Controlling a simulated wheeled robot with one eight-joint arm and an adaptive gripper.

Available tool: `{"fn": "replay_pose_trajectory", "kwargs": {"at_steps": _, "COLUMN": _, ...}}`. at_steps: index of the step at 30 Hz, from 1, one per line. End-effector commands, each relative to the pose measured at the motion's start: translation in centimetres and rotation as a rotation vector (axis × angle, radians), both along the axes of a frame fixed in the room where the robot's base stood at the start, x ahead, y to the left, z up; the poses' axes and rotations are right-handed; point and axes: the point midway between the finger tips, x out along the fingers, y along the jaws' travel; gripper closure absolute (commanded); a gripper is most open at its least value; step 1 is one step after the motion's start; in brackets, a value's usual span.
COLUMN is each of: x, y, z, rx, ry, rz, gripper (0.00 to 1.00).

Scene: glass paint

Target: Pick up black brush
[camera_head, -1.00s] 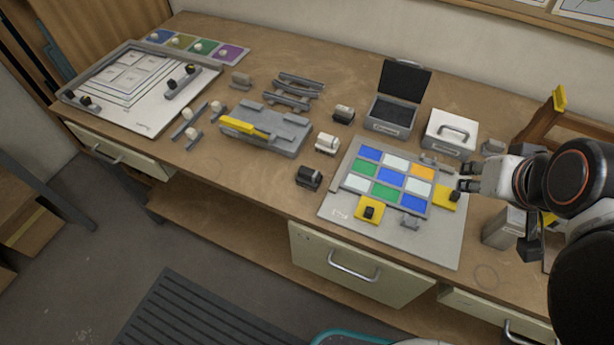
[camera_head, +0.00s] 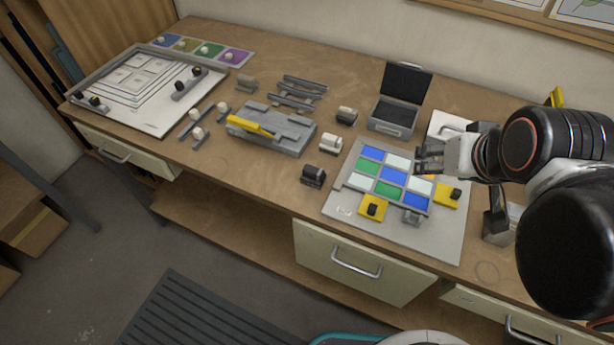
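No thing in view can be told for certain as the black brush. Small dark pieces stand on the table: a black block-like piece (camera_head: 313,176) left of the colour panel, and a black-and-white piece (camera_head: 346,115) behind it. Small black knobs sit on the yellow squares, one at the front (camera_head: 372,209) and one at the right (camera_head: 457,194). My gripper (camera_head: 424,160) is over the back right part of the colour panel (camera_head: 388,179), its fingers apart and pointing left. No object shows between them. My arm hides part of the table's right side.
An open grey box (camera_head: 393,117) with a raised black lid stands behind the panel. A white box (camera_head: 443,124) is partly hidden by my arm. A grey fixture with a yellow bar (camera_head: 251,127) is left of centre. A white drawing board (camera_head: 140,100) lies far left.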

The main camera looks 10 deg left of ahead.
Motion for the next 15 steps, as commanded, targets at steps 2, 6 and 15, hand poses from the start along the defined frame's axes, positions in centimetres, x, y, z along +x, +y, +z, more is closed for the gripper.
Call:
{"fn": "replay_pose_trajectory", "kwargs": {"at_steps": 2, "x": 0.5, "y": 0.2, "z": 0.3, "rx": 0.008, "ry": 0.006, "rz": -0.008, "gripper": 0.42}}
{"fn": "replay_pose_trajectory", "kwargs": {"at_steps": 6, "x": 1.4, "y": 0.5, "z": 0.9, "rx": 0.027, "ry": 0.021, "rz": -0.027, "gripper": 0.42}}
{"fn": "replay_pose_trajectory", "kwargs": {"at_steps": 15, "x": 4.7, "y": 1.8, "z": 2.3, "rx": 0.086, "ry": 0.070, "rz": -0.090, "gripper": 0.42}}
